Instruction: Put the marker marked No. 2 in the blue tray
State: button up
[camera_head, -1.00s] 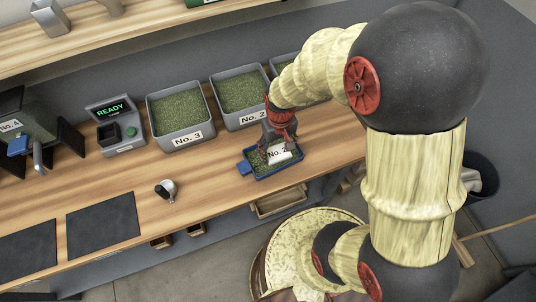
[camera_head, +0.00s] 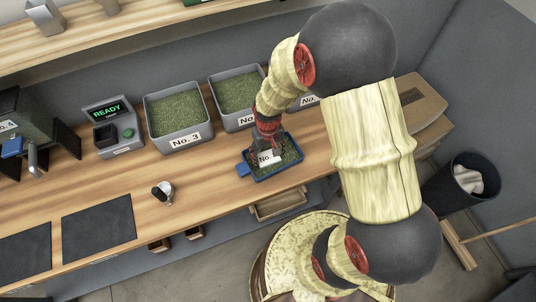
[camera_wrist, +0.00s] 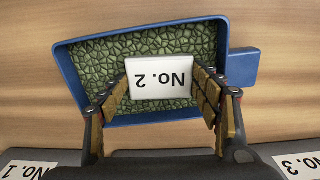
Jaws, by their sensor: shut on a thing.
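The white marker reading "No. 2" (camera_wrist: 160,78) is between the fingers of my gripper (camera_wrist: 162,86) in the wrist view. The gripper is shut on it. The marker (camera_head: 266,158) also shows in the head view, partly covered by my gripper (camera_head: 268,148). It is within the outline of the blue tray (camera_head: 243,170), which holds a layer of green beans. In the wrist view the blue tray (camera_wrist: 64,72) surrounds the marker, nearer its lower side. I cannot tell whether the marker touches the beans.
Grey bins of green beans stand behind the tray, one labelled No. 3 (camera_head: 180,138). A scale reading READY (camera_head: 112,125) is further left. A small metal scoop (camera_head: 163,190) and dark mats (camera_head: 98,226) lie on the counter. A bin (camera_head: 462,190) stands at the right.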

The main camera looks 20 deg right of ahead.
jog(key=shift+f, duration=0.1)
jog(key=o, duration=1)
jog(key=shift+o, duration=0.5)
notch_tip(320, 180, up, 12)
jog(key=p, duration=0.2)
notch_tip(320, 180, up, 16)
jog(key=t, duration=0.3)
send_over(268, 157)
jog(key=s, duration=0.4)
jog(key=s+r+t, duration=0.2)
jog(key=s+r, duration=0.7)
jog(key=s, duration=0.1)
jog(key=shift+t, duration=0.3)
